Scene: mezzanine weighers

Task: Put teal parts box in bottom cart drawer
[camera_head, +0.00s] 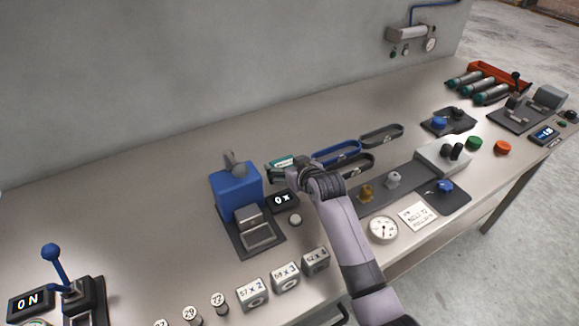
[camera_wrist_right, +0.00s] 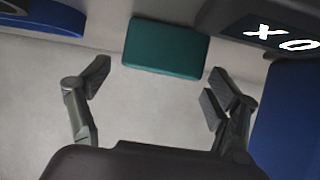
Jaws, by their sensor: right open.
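The teal parts box (camera_head: 280,163) lies on the bench behind my right gripper and is partly hidden by it in the head view. In the right wrist view the teal box (camera_wrist_right: 166,49) shows as a flat teal block beyond the open fingers. My right gripper (camera_wrist_right: 157,86) is open and empty, with the box ahead of the gap between its fingertips. In the head view the right gripper (camera_head: 290,178) is just above the bench, between the blue weigher and the belts. The cart drawer and my left gripper are not in view.
A blue weigher (camera_head: 235,187) and its display (camera_head: 283,200) stand close left of the gripper. Blue and black belts (camera_head: 338,153) lie to the right. Labelled weights (camera_head: 285,277) line the front.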

